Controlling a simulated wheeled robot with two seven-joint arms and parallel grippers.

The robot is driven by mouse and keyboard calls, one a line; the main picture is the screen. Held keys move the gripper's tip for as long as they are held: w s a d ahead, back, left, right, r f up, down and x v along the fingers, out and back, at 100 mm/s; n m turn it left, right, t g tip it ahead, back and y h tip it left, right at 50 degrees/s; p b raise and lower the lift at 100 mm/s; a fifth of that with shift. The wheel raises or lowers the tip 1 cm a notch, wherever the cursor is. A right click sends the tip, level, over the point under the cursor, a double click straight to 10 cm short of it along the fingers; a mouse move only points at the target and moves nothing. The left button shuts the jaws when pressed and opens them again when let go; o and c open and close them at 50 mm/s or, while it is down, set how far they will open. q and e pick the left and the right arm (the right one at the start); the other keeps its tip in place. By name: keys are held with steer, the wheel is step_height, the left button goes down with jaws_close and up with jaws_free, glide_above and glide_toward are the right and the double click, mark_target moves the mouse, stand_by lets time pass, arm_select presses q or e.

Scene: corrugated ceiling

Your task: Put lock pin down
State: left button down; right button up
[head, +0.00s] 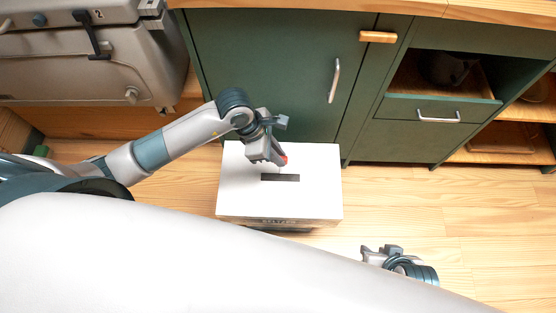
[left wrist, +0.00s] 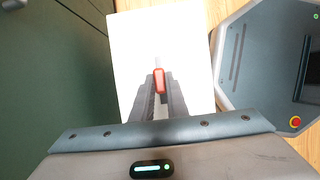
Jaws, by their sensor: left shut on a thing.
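A thin pale tip extends beyond the red part. The pin is above a white box (head: 240,195) on the floor; I cannot tell whether it touches the top. The box also shows in the left wrist view (left wrist: 135,45). My right gripper (head: 373,255) is low at the right, its fingers unclear.
A green cabinet (head: 275,60) with a metal handle stands behind the box. An open drawer (head: 440,105) is at the right. A grey case (head: 90,70) sits at upper left. The wooden floor (head: 400,205) right of the box is clear.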

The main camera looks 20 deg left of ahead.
arm_select(q)
steer(key=shift+f, duration=2)
steer(key=shift+f, duration=0.15)
steer(key=c, duration=1.7)
jaws_free()
steer(key=shift+c, duration=0.2)
steer(key=v, duration=1.2)
steer(key=shift+p, duration=0.3)
